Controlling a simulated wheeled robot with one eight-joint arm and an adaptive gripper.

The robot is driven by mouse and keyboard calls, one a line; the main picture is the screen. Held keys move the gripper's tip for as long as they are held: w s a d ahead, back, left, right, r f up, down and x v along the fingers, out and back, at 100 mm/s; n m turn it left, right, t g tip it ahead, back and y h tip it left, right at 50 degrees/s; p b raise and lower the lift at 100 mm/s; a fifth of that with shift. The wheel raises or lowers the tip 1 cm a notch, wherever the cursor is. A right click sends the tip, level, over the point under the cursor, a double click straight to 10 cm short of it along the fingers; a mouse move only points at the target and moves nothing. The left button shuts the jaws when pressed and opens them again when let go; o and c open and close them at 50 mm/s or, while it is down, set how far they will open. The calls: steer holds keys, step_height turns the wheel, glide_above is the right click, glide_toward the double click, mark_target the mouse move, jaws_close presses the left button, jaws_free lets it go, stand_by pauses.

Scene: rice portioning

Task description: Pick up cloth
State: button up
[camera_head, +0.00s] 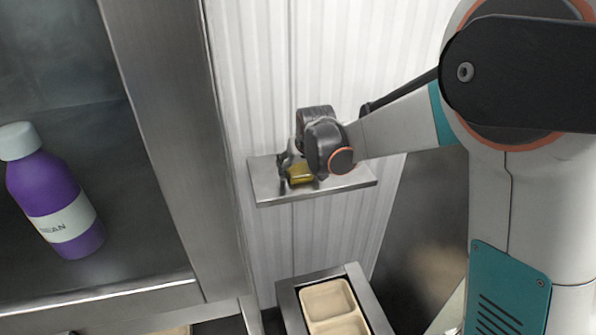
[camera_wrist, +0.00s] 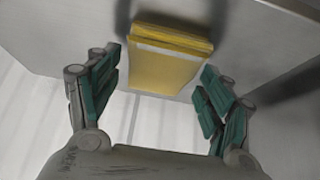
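The cloth (camera_head: 300,174) is a yellow folded piece lying on a small metal shelf (camera_head: 345,183) on the white ribbed wall. In the wrist view the cloth (camera_wrist: 168,62) shows as a stacked, flat yellow block at the top middle. My gripper (camera_head: 300,182) is at the shelf, right at the cloth, and partly hides it in the head view. In the wrist view my gripper (camera_wrist: 155,95) has its two green-padded fingers wide apart, one on each side of the cloth. Gaps show between the pads and the cloth, and nothing is held.
A purple bottle (camera_head: 58,200) with a pale cap stands on a dark surface at the left, behind a metal frame (camera_head: 165,110). A metal holder with beige trays (camera_head: 328,302) is below the shelf. The shelf around the cloth looks otherwise bare.

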steer(key=c, duration=0.5)
steer(key=shift+r, duration=0.1)
